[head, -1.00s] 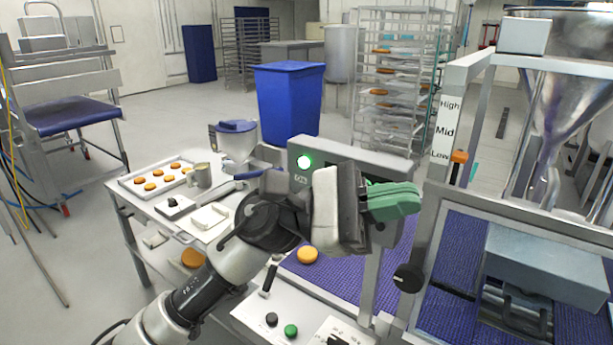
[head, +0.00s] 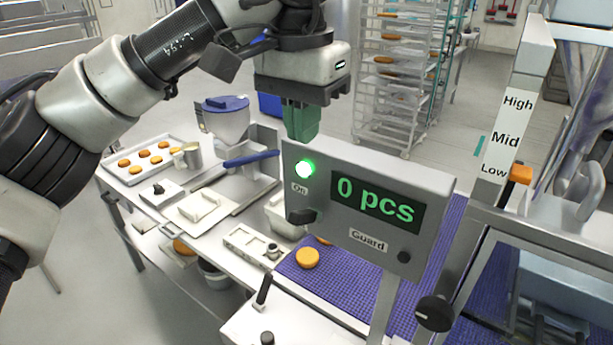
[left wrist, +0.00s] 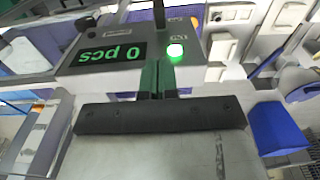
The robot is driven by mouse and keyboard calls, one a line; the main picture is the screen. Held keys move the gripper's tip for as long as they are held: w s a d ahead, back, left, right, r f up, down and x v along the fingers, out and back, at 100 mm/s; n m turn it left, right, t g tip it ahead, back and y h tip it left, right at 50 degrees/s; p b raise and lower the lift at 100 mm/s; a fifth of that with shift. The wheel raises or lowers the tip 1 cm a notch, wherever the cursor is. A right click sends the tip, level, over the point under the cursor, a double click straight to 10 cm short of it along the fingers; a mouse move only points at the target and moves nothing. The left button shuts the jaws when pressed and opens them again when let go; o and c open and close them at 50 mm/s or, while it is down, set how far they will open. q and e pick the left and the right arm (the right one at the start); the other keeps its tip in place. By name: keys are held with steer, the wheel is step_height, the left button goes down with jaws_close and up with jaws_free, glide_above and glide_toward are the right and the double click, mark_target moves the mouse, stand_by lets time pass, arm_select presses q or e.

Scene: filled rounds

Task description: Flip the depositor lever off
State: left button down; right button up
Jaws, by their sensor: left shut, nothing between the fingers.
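A grey panel (head: 370,175) shows a lit green lamp (head: 305,169), the label "On", a "0 pcs" display (head: 375,204) and the label "Guard". A short black lever (head: 300,216) sticks out below "On". Another black lever (head: 264,289) stands tilted on the white control box below. No visible label names either one as the depositor lever. My left gripper (head: 302,124) points down with its green fingers shut and empty, by the panel's top left edge, above the lamp in the picture. In the left wrist view its fingers (left wrist: 157,79) appear beside the lamp. My right gripper is not in view.
A table at left holds a tray (head: 112,173) of orange rounds, a metal cup (head: 189,156) and a blue-lidded container (head: 226,128). An orange round (head: 307,258) lies on the purple belt (head: 330,277). The High/Mid/Low post (head: 505,130) stands right of the panel.

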arm_select(q)
steer(key=s, duration=0.2)
steer(key=p, duration=0.1)
glide_above(308, 213)
steer(key=f, duration=0.4)
steer(key=shift+s+a+f, duration=0.15)
steer(key=shift+a+f, duration=0.05)
steer(key=shift+f, duration=0.2)
step_height(308, 213, down, 4)
steer(key=shift+r+p, duration=0.15)
steer(key=shift+p, duration=0.55)
steer(key=shift+d+f, duration=0.15)
steer(key=shift+f, duration=0.55)
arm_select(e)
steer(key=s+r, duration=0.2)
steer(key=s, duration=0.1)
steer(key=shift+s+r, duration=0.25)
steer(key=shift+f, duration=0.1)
